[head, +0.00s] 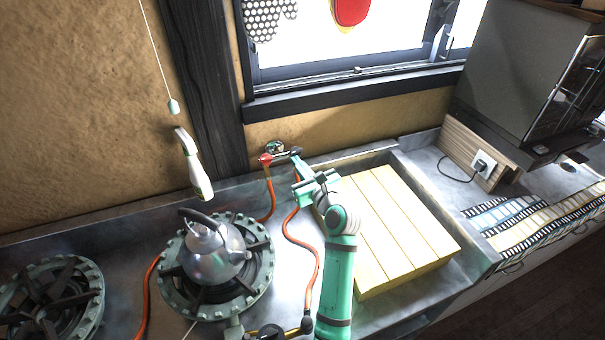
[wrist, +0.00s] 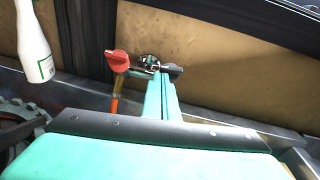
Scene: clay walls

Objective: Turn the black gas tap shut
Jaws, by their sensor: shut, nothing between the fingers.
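The black gas tap (wrist: 174,69) is a dark handle on the pipe fitting at the clay wall, right of a red tap (wrist: 118,61). In the head view the black tap (head: 294,152) shows as a small dark bar, with the red tap (head: 265,159) to its left. My gripper (wrist: 163,76) is shut and empty, its green fingers pointing at the wall. Its tips are right at the black tap and hide part of the fitting. I cannot tell whether they touch it. In the head view my gripper (head: 296,158) reaches up from the lower right.
Orange hoses (head: 289,225) run down from the fitting. A kettle (head: 213,255) stands on a burner (head: 262,254) to the left. A white bottle (head: 196,170) is near the wall. Yellow boards (head: 385,220) lie in the recess to the right, below the window.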

